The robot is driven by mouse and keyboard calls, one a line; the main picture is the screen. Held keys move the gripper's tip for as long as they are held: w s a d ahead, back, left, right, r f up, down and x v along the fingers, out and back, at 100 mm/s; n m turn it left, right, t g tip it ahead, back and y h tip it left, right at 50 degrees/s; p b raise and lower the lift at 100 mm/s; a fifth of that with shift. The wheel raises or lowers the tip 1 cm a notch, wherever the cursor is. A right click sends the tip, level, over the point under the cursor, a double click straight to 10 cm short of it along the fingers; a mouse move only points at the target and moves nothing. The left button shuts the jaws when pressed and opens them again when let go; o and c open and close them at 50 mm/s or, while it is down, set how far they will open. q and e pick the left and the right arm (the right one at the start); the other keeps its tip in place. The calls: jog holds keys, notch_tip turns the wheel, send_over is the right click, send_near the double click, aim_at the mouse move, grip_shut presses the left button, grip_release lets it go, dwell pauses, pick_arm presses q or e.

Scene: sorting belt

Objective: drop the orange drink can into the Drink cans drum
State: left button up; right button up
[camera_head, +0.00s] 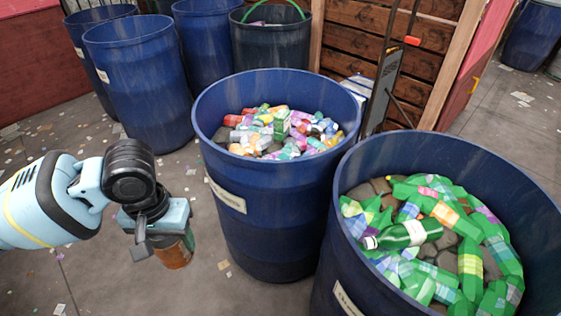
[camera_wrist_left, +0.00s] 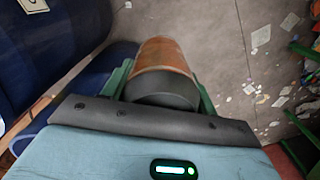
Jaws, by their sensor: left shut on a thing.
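My left gripper (camera_head: 163,240) is shut on the orange drink can (camera_head: 174,254) and holds it pointing down, to the left of the middle blue drum. The can's orange side and dark grey end show between the fingers in the left wrist view (camera_wrist_left: 166,62). The middle blue drum (camera_head: 255,205) holds a pile of small colourful cans; its white label is too small to read. The gripper is outside this drum and lower than its rim. My right gripper is not in view.
A blue drum (camera_head: 350,180) with green bottles stands at the front right. Several more blue drums (camera_head: 145,90) stand at the back left. A dark drum with a green handle (camera_head: 275,45) is behind the middle one. Litter covers the grey floor (camera_head: 60,255).

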pick_arm(q)
jog(key=s+f, duration=0.4)
jog(key=f, duration=0.9)
jog(key=shift+a, duration=0.2)
jog(key=shift+a, duration=0.1)
